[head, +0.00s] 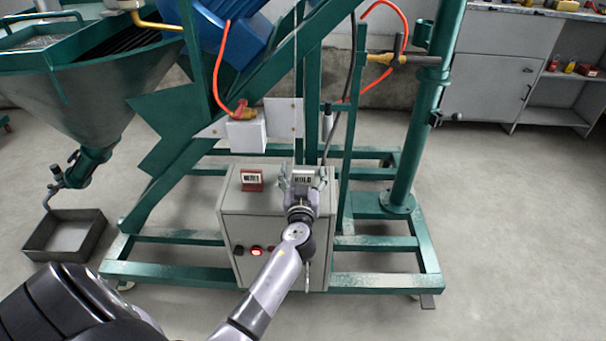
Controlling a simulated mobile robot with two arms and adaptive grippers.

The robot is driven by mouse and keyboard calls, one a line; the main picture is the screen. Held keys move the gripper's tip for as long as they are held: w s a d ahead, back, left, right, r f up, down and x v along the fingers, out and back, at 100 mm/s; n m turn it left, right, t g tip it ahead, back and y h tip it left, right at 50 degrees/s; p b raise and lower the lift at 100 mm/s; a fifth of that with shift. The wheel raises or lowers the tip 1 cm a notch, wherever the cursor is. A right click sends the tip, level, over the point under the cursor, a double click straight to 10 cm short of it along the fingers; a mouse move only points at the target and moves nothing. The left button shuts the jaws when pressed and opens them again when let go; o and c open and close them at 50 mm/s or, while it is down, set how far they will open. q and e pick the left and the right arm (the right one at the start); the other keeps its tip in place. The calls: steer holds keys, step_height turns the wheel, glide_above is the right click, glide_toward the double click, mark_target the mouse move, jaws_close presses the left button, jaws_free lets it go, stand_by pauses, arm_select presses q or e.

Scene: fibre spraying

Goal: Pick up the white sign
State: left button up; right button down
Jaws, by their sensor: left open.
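A small white-grey sign (303,180) with dark lettering that looks like "HOLD" stands on top of the grey control cabinet (235,212). My left gripper (303,172) is open at this sign, with a finger on either side of it. I cannot tell whether the fingers touch it. The gripper hides the sign's lower part. My right gripper is not in view.
A red sign (252,180) with a white label stands on the cabinet just left of my gripper. Green frame posts (347,150) rise close behind and to the right. A metal tray (66,235) lies on the floor at left. Floor at right is clear.

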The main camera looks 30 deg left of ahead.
arm_select(q)
steer(key=shift+s+d+r, duration=0.1)
steer(key=shift+s, duration=0.05)
steer(key=shift+c, duration=0.4)
steer(key=c, duration=1.2)
steer(key=shift+r, duration=0.1)
